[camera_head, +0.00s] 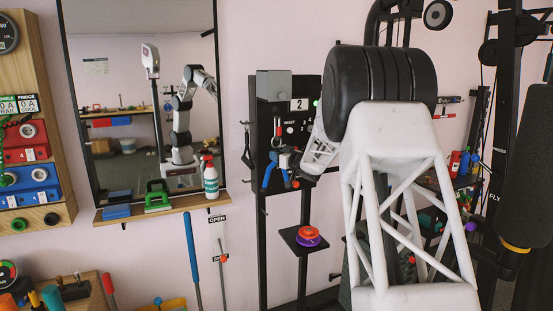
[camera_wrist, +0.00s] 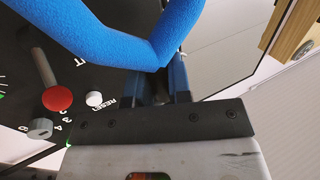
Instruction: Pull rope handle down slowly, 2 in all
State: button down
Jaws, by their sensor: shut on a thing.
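The blue foam rope handle (camera_wrist: 145,45) is bent into a V and fills the top of the wrist view. My gripper (camera_wrist: 158,82) is shut on it at the bend. In the head view the handle (camera_head: 268,174) shows as a small blue shape in front of the black stand, with my gripper (camera_head: 288,160) at its right. The rope is hard to make out. The black panel (camera_head: 285,130) behind the handle carries a white tag with "2" (camera_head: 299,104).
The panel has a red-knobbed lever (camera_wrist: 57,97), a grey knob (camera_wrist: 40,128) and a white RESET button (camera_wrist: 95,99) close to my gripper. A small shelf with red and purple discs (camera_head: 308,237) is below. A mirror shelf with a spray bottle (camera_head: 210,178) is left.

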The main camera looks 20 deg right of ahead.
jog(key=shift+f, duration=0.2)
jog(key=c, duration=1)
grip_release()
jog(key=shift+s+d, duration=0.1)
jog(key=v, duration=0.7)
jog(key=shift+s+d, duration=0.1)
jog(key=shift+s, duration=0.2)
jog(key=shift+r, duration=0.1)
